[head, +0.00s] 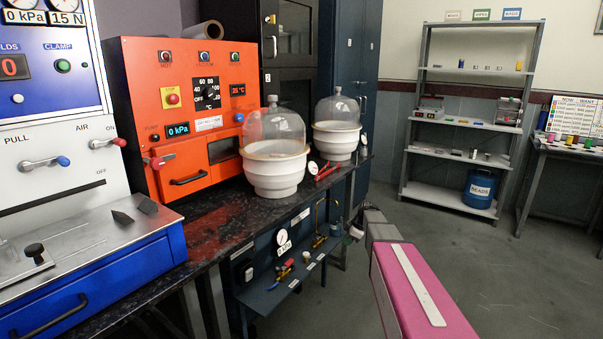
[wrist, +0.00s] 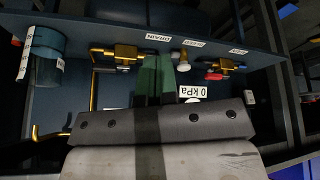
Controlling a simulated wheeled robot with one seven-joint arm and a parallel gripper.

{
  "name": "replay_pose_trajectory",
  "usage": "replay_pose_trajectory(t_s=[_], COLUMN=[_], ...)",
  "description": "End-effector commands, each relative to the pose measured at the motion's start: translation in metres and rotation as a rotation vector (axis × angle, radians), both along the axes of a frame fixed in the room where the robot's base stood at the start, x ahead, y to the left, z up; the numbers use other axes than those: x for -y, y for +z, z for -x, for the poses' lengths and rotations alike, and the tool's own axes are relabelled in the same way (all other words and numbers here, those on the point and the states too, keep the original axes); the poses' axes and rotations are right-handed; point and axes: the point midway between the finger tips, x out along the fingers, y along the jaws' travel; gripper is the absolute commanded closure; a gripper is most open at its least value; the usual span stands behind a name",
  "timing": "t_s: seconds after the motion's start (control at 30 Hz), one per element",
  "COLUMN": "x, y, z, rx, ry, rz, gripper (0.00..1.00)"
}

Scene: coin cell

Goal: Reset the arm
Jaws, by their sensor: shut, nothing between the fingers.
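My arm (head: 415,285), pink with a pale strip and a grey section beyond, reaches in from the bottom right of the head view. It extends over open floor to the right of the black bench. In the wrist view my gripper (wrist: 154,74) shows as two green fingers, shut together with nothing between them. They point toward a dark blue panel (wrist: 120,40) with brass valves (wrist: 125,53), and the picture of it appears upside down. I cannot tell whether the fingertips touch the panel. The gripper's fingers are not clear in the head view.
The bench (head: 200,235) holds an orange oven (head: 185,110) and two glass-domed white vessels (head: 275,170). A valve panel (head: 285,250) sits below the bench edge, close to my arm. A metal shelf (head: 470,155) stands at the back right. The floor (head: 520,290) at right is clear.

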Motion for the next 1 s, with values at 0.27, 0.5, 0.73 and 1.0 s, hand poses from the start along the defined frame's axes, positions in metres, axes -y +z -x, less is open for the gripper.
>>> replay_pose_trajectory(t_s=[0.27,0.5,0.73,1.0], x=[-0.020,-0.027,-0.027,-0.025], y=[-0.010,-0.011,-0.008,-0.006], z=[0.115,0.203,0.268,0.290], rx=[-0.230,-0.355,-0.399,-0.402], ry=[-0.459,-0.882,-1.234,-1.391], rz=[0.098,0.186,0.244,0.259], gripper=[1.00,1.00,1.00,1.00])
